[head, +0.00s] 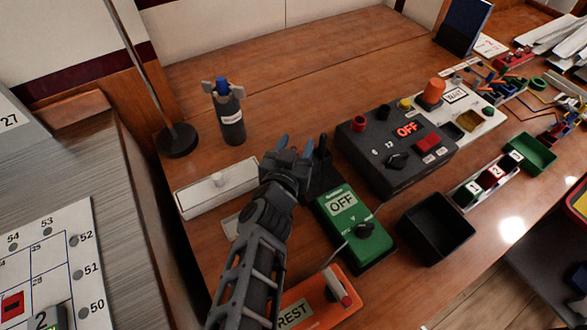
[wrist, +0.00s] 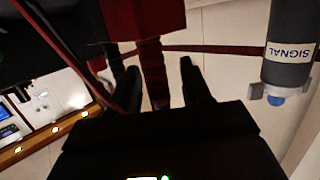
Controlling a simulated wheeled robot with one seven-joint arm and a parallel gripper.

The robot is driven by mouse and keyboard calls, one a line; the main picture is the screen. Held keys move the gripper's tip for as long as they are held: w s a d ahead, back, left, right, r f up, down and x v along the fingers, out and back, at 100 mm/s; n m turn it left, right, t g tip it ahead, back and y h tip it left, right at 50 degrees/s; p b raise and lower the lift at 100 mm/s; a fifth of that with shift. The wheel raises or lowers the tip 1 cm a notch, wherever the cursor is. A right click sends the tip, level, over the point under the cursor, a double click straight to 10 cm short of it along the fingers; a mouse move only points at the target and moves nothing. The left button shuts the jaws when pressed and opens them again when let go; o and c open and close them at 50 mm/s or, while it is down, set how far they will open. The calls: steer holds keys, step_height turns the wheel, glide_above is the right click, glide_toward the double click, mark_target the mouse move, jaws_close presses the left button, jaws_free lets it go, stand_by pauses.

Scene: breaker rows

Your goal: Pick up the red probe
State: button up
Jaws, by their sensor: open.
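My gripper (head: 292,148) is in the middle of the head view, left of the green meter marked OFF. It is open. In the wrist view my gripper (wrist: 161,82) shows two dark fingers apart, with a red upright piece (wrist: 151,75), which looks like the red probe, between them. It widens into a red block at the top edge of that view. I cannot tell whether either finger touches it. No red piece shows at the gripper in the head view; the gripper seems to hide it. A black piece (head: 322,152) stands just right of the gripper.
The green meter (head: 372,245) and a dark grey box (head: 380,165) stand right of my gripper. A grey SIGNAL cylinder (head: 230,125) with a blue top stands behind left; it also shows in the wrist view (wrist: 290,60). An orange REST block (head: 318,305) is nearer. Open wood lies behind.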

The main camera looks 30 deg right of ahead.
jaws_close()
stand_by(0.4)
